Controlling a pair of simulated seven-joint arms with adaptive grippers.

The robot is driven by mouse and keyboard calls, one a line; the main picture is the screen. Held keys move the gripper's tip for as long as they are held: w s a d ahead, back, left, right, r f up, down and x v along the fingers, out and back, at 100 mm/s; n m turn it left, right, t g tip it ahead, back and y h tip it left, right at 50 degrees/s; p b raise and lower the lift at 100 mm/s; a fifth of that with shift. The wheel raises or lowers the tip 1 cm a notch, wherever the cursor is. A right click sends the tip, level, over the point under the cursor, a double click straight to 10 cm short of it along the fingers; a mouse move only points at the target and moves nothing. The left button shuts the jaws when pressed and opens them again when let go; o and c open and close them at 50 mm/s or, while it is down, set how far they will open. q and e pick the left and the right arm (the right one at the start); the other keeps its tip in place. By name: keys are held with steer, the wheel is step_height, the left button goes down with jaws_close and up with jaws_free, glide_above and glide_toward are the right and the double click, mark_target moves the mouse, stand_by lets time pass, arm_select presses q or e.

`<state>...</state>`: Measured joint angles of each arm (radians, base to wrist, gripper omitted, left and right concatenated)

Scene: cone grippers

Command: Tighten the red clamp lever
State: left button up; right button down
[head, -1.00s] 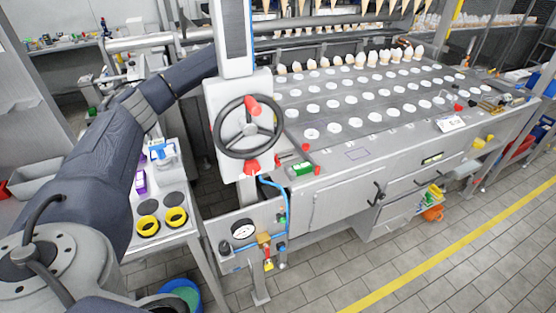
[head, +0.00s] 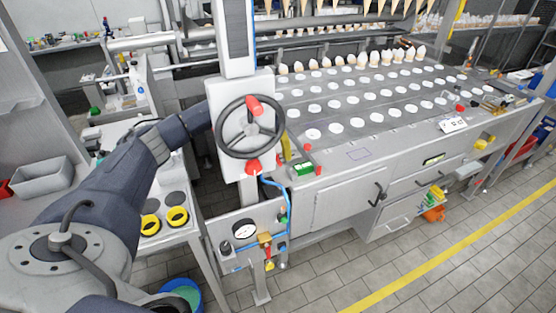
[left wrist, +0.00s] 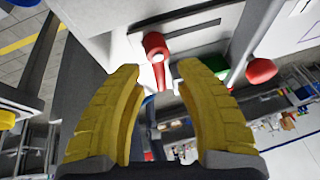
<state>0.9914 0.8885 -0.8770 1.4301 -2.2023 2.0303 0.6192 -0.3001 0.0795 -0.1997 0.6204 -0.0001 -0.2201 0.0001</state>
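The red clamp lever (left wrist: 156,55) shows in the left wrist view, with a round hub and a tapering handle, against a pale grey machine part. My left gripper (left wrist: 157,70) has two yellow ribbed fingers, spread apart with nothing between them. The lever lies just beyond the gap, in line with it; I cannot tell how far. In the head view my left arm passes behind the white handwheel column (head: 237,155), and only a yellow fingertip (head: 286,148) shows on its right. The column hides the rest of the gripper. I cannot surely match the lever in the head view.
A black handwheel (head: 251,127) with a red grip stands before the column, with another red part (head: 252,167) below. A green block (head: 303,169) lies right of the column, near red knobs. A side table (head: 155,240) with yellow rings stands left.

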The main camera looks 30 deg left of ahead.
arm_select(q)
steer(key=shift+d+f, duration=0.1)
steer(key=shift+f, duration=0.05)
jaws_close()
stand_by(0.5)
